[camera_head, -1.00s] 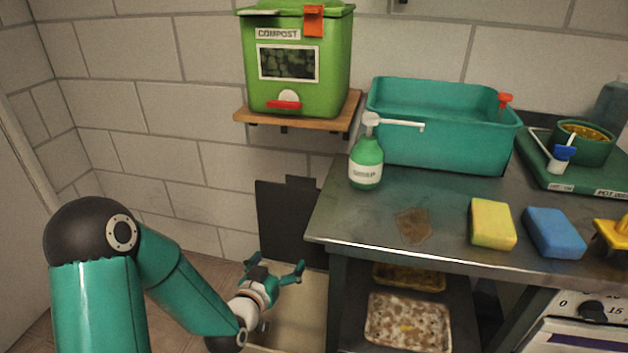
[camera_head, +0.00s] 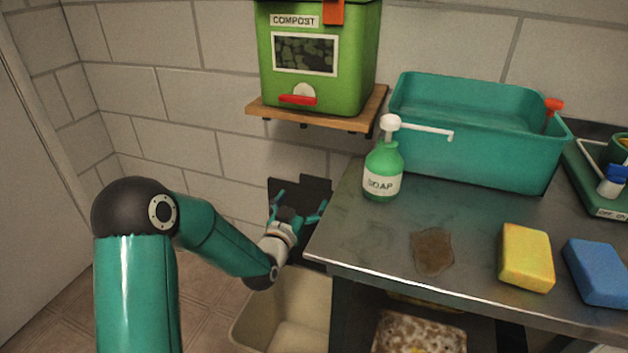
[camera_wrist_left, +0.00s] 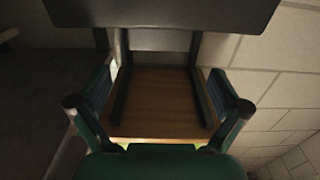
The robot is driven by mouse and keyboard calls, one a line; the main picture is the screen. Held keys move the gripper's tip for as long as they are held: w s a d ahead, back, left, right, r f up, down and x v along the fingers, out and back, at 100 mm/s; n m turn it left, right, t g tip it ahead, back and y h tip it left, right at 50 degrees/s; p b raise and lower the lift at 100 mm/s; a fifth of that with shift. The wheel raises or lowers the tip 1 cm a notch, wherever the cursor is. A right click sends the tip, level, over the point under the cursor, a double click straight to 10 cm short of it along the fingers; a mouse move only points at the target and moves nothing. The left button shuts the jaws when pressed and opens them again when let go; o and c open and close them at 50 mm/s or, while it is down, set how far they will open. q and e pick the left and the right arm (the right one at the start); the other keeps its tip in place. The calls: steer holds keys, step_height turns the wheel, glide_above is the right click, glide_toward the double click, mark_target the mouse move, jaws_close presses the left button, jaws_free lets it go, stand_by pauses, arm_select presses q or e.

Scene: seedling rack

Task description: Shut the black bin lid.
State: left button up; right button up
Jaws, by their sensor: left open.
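The black bin lid (camera_head: 312,188) stands upright, swung open against the wall at the back of the cream bin (camera_head: 242,325). The bin's mouth is uncovered and its inside shows. My left gripper (camera_head: 299,201) is open and empty, fingers pointing up and spread, in front of the lid and hiding part of it. Whether it touches the lid I cannot tell. In the left wrist view the open fingers (camera_wrist_left: 160,102) frame a wooden shelf's underside, and a dark panel (camera_wrist_left: 165,12), apparently the lid, crosses the top. My right gripper is not in view.
The wooden shelf (camera_head: 262,112) with the green compost box (camera_head: 350,70) sticks out above the lid. The metal bench (camera_head: 350,235) stands close on the right, with a soap bottle (camera_head: 382,172) near its corner. Floor (camera_head: 205,320) is clear left of the bin.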

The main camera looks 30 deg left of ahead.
mark_target(315, 182)
arm_select(q)
steer(key=x, duration=0.8)
steer(key=shift+w, duration=0.4)
steer(key=shift+c, duration=0.2)
